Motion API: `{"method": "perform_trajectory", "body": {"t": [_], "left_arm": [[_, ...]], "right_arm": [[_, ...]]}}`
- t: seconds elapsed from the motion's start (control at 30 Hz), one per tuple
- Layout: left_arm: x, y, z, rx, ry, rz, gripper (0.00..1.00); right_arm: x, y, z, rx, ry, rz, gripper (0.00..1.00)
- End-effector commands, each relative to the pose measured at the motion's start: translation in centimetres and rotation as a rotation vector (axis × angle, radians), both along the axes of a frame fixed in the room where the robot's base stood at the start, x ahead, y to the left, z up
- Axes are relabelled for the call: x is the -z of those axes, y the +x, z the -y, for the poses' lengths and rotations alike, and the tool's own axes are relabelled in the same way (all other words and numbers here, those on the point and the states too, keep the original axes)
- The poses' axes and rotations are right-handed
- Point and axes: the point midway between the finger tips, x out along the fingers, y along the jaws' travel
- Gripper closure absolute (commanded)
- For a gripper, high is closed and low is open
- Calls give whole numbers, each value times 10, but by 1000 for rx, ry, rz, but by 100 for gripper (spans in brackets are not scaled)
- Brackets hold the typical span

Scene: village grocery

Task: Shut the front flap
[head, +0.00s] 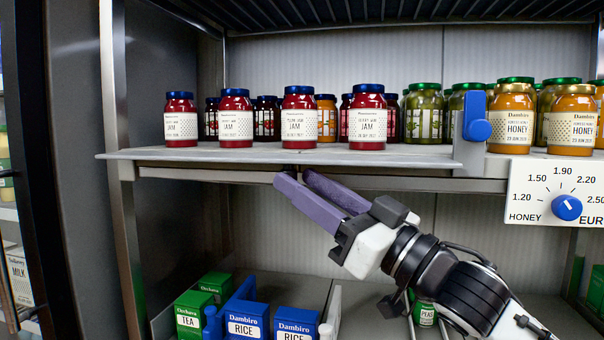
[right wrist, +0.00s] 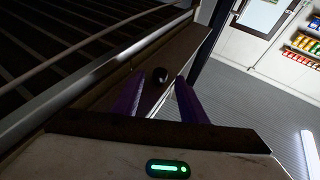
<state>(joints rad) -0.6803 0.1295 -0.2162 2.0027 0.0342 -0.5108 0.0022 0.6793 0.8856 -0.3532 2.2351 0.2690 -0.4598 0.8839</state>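The front flap (head: 280,155) appears as a thin grey panel lying about level along the front edge of the jar shelf. My right gripper (head: 300,178) is just below the flap's edge, its purple fingers pointing up and left. The fingers are apart with nothing held. In the right wrist view, the right gripper (right wrist: 160,98) shows a brownish panel (right wrist: 185,55) beyond its fingers, probably the flap's underside, with a small dark round knob (right wrist: 160,75) between them. I cannot tell whether the fingers touch it. My left gripper is not in view.
Jam jars (head: 299,118) and honey jars (head: 511,118) stand on the shelf behind the flap. A blue clip (head: 476,125) stands at its right end. A price dial (head: 567,207) hangs at the right.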

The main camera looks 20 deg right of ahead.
Motion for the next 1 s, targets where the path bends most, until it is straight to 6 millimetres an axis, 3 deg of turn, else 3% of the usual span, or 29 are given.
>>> {"method": "perform_trajectory", "body": {"t": [0.43,0.67,1.0], "left_arm": [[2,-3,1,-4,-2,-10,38],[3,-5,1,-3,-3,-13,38],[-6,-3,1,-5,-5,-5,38]], "right_arm": [[-4,9,-6,1,-2,0,61],[-4,9,-5,1,-2,0,100],[-6,12,0,11,7,-13,100]]}}
